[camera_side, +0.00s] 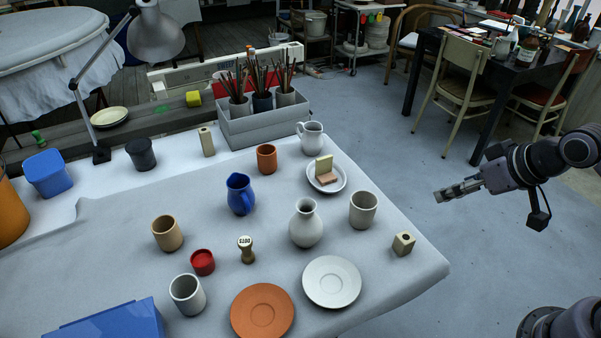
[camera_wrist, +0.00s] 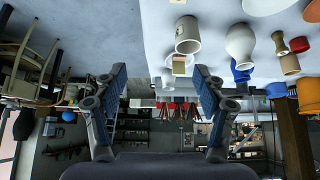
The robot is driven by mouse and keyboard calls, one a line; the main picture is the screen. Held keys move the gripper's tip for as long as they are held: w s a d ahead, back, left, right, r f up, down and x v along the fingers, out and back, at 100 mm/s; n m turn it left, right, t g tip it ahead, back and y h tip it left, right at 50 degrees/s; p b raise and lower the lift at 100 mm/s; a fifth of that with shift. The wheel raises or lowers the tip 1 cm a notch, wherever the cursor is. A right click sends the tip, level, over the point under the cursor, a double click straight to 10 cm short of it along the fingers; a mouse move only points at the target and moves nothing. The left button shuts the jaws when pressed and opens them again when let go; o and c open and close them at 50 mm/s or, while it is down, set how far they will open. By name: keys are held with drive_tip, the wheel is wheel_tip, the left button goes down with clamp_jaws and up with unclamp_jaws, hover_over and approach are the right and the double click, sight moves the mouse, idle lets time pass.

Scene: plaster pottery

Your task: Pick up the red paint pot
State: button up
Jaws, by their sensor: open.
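The red paint pot (camera_side: 203,262) is a small, short red cylinder standing on the grey-covered table. My gripper (camera_side: 456,190) is off the table's right side, far from the pot. In the wrist view its two fingers (camera_wrist: 158,80) are spread wide with nothing between them.
A white vase (camera_side: 306,224), blue jug (camera_side: 240,194), grey cup (camera_side: 363,210) and small wooden block (camera_side: 403,244) stand between my gripper and the pot. An orange saucer (camera_side: 262,311) and white saucer (camera_side: 332,282) lie in front. Clear floor surrounds my gripper.

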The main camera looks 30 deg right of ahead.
drive_tip(key=w+a+r+n+g+y, duration=0.2)
drive_tip(key=w+a+r+n, duration=0.35)
drive_tip(key=w+a, duration=0.4)
drive_tip(key=n+g+y, duration=0.2)
drive_tip(key=n+g, duration=0.4)
drive_tip(key=n, duration=0.9)
hover_over(202, 259)
drive_tip(key=s+d, duration=0.1)
drive_tip(key=d, duration=0.2)
drive_tip(key=f, duration=2)
drive_tip(key=shift+s+f, duration=0.15)
drive_tip(key=shift+s, duration=0.05)
drive_tip(key=shift+a+x, duration=0.15)
drive_tip(key=shift+x, duration=1.5)
drive_tip(key=shift+a+x, duration=0.2)
drive_tip(key=shift+x, duration=1.45)
drive_tip(key=shift+s, duration=0.1)
